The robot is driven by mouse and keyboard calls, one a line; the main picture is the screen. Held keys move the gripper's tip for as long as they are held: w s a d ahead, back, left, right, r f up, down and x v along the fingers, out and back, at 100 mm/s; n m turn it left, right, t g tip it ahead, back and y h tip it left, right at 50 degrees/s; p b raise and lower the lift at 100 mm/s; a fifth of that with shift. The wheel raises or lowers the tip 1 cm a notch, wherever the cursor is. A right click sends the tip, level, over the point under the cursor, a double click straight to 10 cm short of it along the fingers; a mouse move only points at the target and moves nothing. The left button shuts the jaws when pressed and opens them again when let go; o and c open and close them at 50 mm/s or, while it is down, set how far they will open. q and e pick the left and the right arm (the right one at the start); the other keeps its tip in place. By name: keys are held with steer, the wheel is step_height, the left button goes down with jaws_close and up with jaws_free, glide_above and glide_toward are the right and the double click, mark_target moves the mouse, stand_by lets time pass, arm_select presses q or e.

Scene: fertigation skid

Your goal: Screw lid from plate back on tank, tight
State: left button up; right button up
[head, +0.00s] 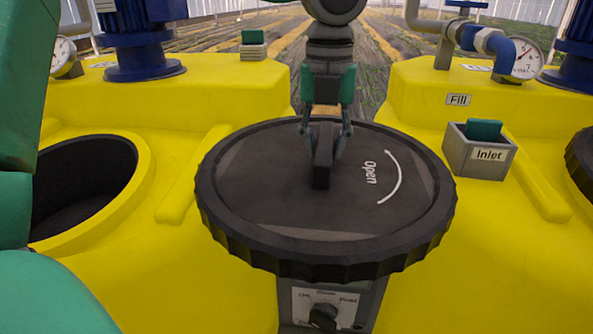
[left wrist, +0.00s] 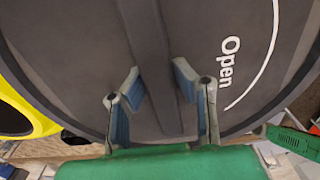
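The round black lid (head: 250,205), with "Open" and a curved arrow on top, is level in the middle of the head view, in front of the gap between two yellow tanks. My left gripper (head: 324,140) points down at it, with its fingers closed on both sides of the lid's raised bar. The left wrist view shows the lid (left wrist: 70,60) and the bar between the finger pads of my left gripper (left wrist: 160,90). The left tank (head: 180,110) has an open, dark round mouth (head: 85,180). The plate is not visible. My right gripper is out of view.
A selector switch panel (head: 325,305) is below the lid's near edge. A grey "Inlet" box (head: 480,150) stands on the right tank (head: 425,90). Blue pumps and gauges (head: 527,58) stand behind. Another black lid (head: 583,165) shows at the right edge. My green arm fills the left edge.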

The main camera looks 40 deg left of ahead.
arm_select(q)
steer(key=shift+w+r, duration=0.1)
jaws_close()
steer(key=shift+w+r+p, duration=0.1)
steer(key=shift+r+p, duration=0.2)
steer(key=shift+r, duration=0.1)
steer(key=shift+r+p, duration=0.6)
steer(key=shift+r, duration=1.45)
